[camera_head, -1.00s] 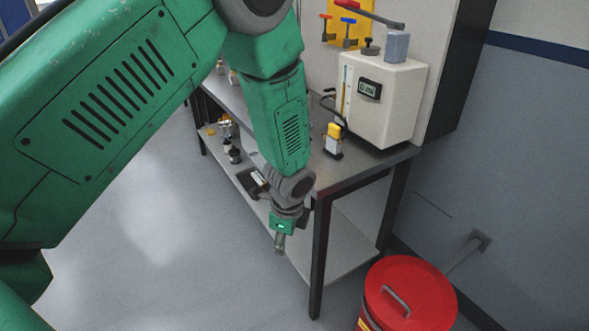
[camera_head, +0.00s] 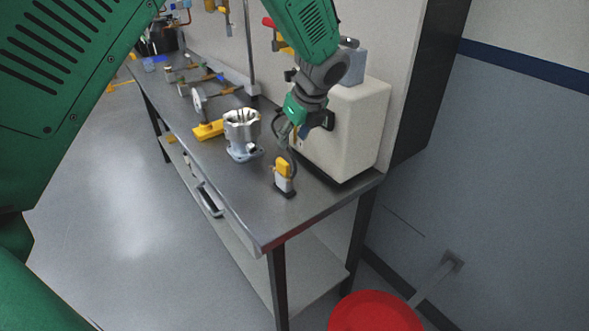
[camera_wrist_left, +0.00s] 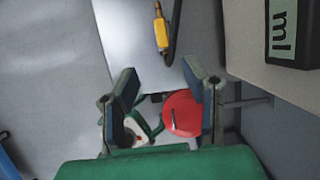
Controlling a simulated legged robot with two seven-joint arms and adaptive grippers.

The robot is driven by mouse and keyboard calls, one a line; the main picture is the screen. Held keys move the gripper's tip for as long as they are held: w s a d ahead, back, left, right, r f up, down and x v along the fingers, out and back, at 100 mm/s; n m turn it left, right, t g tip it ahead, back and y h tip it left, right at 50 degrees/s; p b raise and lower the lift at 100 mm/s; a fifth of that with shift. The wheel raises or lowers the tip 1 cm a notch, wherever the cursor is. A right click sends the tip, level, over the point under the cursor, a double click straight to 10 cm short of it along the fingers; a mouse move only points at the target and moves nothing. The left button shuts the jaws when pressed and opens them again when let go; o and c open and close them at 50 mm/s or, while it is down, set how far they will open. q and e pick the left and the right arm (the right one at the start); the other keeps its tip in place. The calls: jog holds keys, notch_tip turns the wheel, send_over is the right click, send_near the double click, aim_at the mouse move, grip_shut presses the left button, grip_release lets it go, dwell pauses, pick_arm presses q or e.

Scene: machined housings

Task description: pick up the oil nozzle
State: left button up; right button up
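The oil nozzle (camera_head: 283,166), with a yellow body, stands upright in a small pale holder with a dark base on the metal bench, close to the front of the white dispenser. In the left wrist view the yellow nozzle (camera_wrist_left: 161,34) lies at the top, beyond the fingers, with a brass-coloured end and a dark hose beside it. My left gripper (camera_head: 287,134) is above the nozzle in the head view, beside the dispenser, and apart from it. Its two fingers (camera_wrist_left: 164,95) are spread with no part between them. My right gripper is not in view.
The white dispenser (camera_head: 350,130) stands close to my left gripper. A metal housing (camera_head: 242,132) and a yellow tool (camera_head: 208,130) sit left of the nozzle. The bench's front corner (camera_head: 270,228) is clear. A red bin (camera_head: 375,312) stands on the floor.

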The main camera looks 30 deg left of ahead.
aim_at(286, 162)
pick_arm(q)
jog(key=x, duration=0.5)
jog(key=d+x, duration=0.1)
jog(key=x, duration=0.1)
jog(key=shift+a+f, duration=0.2)
jog(key=shift+f, duration=0.3)
jog(key=a+f, duration=0.1)
jog(key=w+a+f, duration=0.1)
jog(key=f, duration=0.1)
jog(key=a+f, duration=0.1)
jog(key=f, duration=0.1)
jog(key=shift+w+a+p, duration=0.2)
jog(key=shift+a+p, duration=0.1)
jog(key=shift+p, duration=0.05)
jog(key=shift+d+r, duration=0.35)
jog(key=shift+d, duration=0.3)
grip_shut()
jog(key=shift+a, duration=0.1)
